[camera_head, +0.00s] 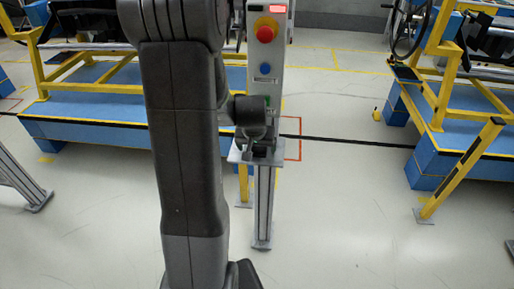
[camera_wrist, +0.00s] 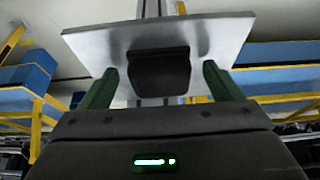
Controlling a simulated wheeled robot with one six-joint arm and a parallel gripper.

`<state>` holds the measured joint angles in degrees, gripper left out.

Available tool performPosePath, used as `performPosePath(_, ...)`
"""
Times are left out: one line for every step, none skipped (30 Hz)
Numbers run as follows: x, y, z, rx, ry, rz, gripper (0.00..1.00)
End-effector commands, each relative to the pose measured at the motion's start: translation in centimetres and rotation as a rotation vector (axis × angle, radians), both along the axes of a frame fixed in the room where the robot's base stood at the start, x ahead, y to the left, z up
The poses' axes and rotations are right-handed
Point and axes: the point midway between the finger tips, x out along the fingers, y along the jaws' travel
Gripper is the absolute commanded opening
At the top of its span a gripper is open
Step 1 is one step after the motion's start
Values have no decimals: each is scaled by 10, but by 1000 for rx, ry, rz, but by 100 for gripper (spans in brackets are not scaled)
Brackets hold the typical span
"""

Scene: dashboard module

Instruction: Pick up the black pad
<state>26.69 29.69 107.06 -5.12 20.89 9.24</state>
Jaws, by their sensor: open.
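The black pad (camera_wrist: 160,72) is a dark block with rounded corners. In the wrist view it lies against a grey metal plate (camera_wrist: 215,35). My gripper (camera_wrist: 161,69) is open, with one green finger on each side of the pad and a visible gap at both sides. The fingers do not appear to touch it. In the head view the plate (camera_head: 238,154) is a small shelf on the front of the control post. My arm's dark end is close above that shelf, and the pad cannot be made out clearly there.
The control post (camera_head: 264,190) carries a red emergency button (camera_head: 265,31) and a blue button (camera_head: 265,69) above the shelf. Blue platforms with yellow frames stand at left (camera_head: 95,108) and right (camera_head: 425,165). The floor around the post is mostly clear.

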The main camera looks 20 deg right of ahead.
Motion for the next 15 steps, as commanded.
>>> performPosePath(0,0,0,0,0,0,85)
performPosePath(0,0,0,0,0,0,85)
performPosePath(0,0,0,0,0,0,85)
performPosePath(0,0,0,0,0,0,85)
performPosePath(0,0,0,0,0,0,85)
performPosePath(0,0,0,0,0,0,82)
performPosePath(0,0,0,0,0,0,76)
performPosePath(0,0,0,0,0,0,70)
performPosePath(0,0,0,0,0,0,62)
performPosePath(0,0,0,0,0,0,56)
performPosePath(0,0,0,0,0,0,50)
performPosePath(0,0,0,0,0,0,42)
performPosePath(0,0,0,0,0,0,38)
performPosePath(0,0,0,0,0,0,38)
performPosePath(0,0,0,0,0,0,38)
